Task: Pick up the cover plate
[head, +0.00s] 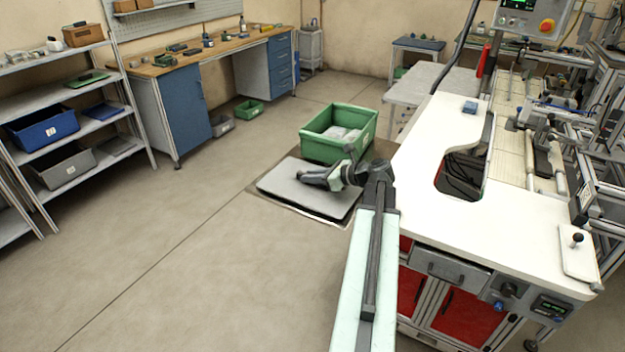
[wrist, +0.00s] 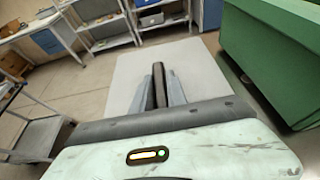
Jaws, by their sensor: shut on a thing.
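The cover plate (head: 290,190) is a flat light grey slab with rounded corners, low over the floor left of the white bench. In the wrist view the plate (wrist: 185,60) spreads out beyond my fingers. My gripper (head: 318,178) is over the plate's middle in the head view. In the wrist view my gripper (wrist: 160,88) has its two grey fingers closed on either side of a dark upright bar, seemingly the plate's handle. My fingers hide part of the bar. A dark band shows under the plate's front edge; I cannot tell whether it is clear of the floor.
A green crate (head: 319,148) with pale items inside stands just behind the plate; its wall is close on the right in the wrist view (wrist: 270,60). The white bench (head: 430,190) is on the right. Shelves (head: 75,120) stand far left. The left floor is clear.

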